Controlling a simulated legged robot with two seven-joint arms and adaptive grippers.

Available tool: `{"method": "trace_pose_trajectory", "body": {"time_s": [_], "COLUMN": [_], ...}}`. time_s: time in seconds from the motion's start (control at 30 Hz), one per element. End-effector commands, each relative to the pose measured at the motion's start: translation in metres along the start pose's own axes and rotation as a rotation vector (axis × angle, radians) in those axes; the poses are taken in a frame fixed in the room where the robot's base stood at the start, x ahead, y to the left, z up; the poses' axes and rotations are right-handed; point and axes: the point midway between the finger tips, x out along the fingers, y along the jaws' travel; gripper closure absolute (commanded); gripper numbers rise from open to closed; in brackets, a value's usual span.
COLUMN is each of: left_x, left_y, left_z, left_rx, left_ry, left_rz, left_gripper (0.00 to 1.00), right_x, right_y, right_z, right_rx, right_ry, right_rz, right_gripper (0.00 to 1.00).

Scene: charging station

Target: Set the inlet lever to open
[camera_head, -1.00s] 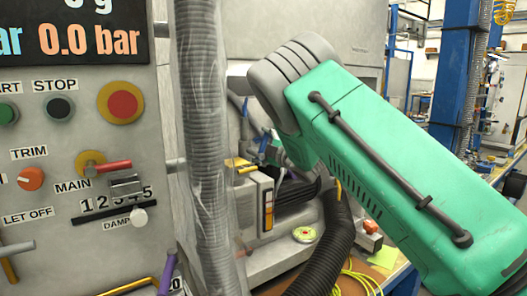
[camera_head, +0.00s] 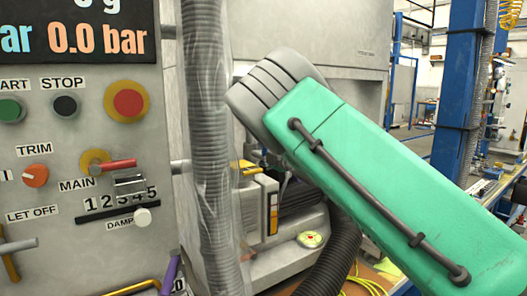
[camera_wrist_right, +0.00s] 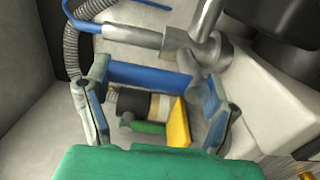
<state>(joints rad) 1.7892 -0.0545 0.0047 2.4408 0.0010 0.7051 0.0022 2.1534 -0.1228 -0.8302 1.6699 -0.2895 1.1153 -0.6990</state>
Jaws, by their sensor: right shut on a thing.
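In the right wrist view, the two fingers of my right gripper (camera_wrist_right: 153,98) stand apart, with a blue bar (camera_wrist_right: 150,76) spanning between their tips. The gripper is shut on this bar, which looks like a lever handle; I cannot tell for sure whether it is the inlet lever. A yellow piece (camera_wrist_right: 178,124), a green handle (camera_wrist_right: 146,128) and a black and beige cylinder (camera_wrist_right: 137,103) show between the fingers. A second blue handle (camera_wrist_right: 112,31) joins a grey metal fitting above. My left gripper is not in view.
A control panel (camera_head: 60,180) with knobs and a pressure display fills the left. A clear-wrapped ribbed hose (camera_head: 207,130) hangs between the panel and my right arm. A black corrugated hose (camera_head: 332,255) runs below the arm. A blue post (camera_head: 458,100) stands at the right.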

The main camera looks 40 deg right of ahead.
Motion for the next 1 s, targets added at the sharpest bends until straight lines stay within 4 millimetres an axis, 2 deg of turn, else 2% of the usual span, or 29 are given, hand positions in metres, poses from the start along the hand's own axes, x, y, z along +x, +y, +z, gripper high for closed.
{"method": "trace_pose_trajectory", "body": {"time_s": [0.03,0.17,0.2,0.23,0.27,0.53,0.67,0.77,1.0], "left_x": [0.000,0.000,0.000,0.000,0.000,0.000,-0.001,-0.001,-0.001], "left_y": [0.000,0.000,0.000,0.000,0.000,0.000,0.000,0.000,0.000], "left_z": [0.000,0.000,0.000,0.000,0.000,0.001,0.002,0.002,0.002], "left_rx": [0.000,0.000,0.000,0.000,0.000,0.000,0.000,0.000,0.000], "left_ry": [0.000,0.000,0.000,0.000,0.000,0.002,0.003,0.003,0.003], "left_rz": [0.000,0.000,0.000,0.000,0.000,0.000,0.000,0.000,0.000], "left_gripper": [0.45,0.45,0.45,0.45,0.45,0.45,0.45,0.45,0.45], "right_x": [-0.001,-0.001,-0.001,-0.001,-0.001,-0.002,-0.011,-0.027,-0.079], "right_y": [-0.008,-0.009,-0.009,-0.009,-0.008,-0.004,-0.003,-0.003,-0.005], "right_z": [-0.001,-0.001,-0.001,-0.001,-0.001,-0.001,0.000,0.000,0.000], "right_rx": [-0.001,-0.001,-0.001,-0.001,-0.001,0.000,0.000,0.001,0.001], "right_ry": [0.001,0.002,0.002,0.002,0.002,0.001,0.000,-0.001,-0.001], "right_rz": [-0.016,-0.017,-0.017,-0.017,-0.016,-0.007,-0.007,-0.007,-0.011], "right_gripper": [0.75,0.75,0.20,0.10,0.04,0.04,0.04,0.04,0.04]}}
